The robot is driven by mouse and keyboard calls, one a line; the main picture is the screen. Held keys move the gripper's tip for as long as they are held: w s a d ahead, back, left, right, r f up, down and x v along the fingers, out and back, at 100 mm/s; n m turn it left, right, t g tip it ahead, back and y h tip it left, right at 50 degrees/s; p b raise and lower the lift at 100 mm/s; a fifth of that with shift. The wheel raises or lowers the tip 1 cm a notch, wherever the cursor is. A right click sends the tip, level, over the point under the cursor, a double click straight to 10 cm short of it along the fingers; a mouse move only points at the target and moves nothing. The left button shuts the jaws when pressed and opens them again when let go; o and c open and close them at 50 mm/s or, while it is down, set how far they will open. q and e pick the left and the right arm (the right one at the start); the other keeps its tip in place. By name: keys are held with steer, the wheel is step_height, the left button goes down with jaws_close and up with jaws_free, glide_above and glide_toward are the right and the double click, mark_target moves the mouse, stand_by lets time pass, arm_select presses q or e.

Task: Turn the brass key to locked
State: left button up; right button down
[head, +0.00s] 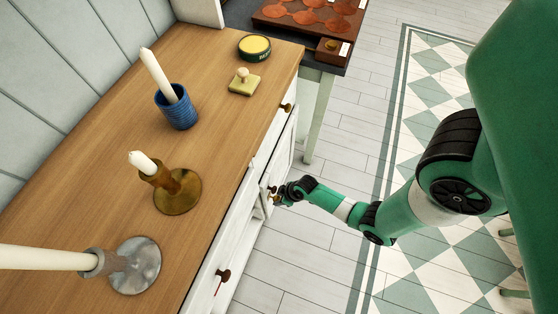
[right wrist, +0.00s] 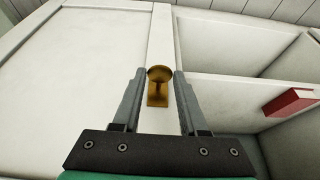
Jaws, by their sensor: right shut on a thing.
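The brass key (right wrist: 158,90) is on the front of the white cabinet (right wrist: 90,60), at the upright strip beside a door panel. In the right wrist view it shows as a round brass end above a narrower brass part. My right gripper (right wrist: 160,76) has one finger on each side of the key and is shut on it. In the head view my right gripper (head: 277,194) is at the cabinet front, below the wooden top, and mostly hides the key. How far the key is turned cannot be told. My left gripper is not in view.
The wooden top (head: 95,175) holds a blue candle cup (head: 177,110), brass candlestick (head: 180,192), grey candlestick (head: 134,266) and round tin (head: 254,47). Open compartments with a red object (right wrist: 292,103) lie right of the key. Floor in front (head: 300,240) is clear.

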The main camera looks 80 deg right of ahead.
steer(key=shift+c, duration=2.2)
jaws_free()
steer(key=p+v, duration=0.8)
steer(key=v, duration=0.3)
steer(key=shift+r, duration=0.3)
steer(key=shift+s, duration=0.15)
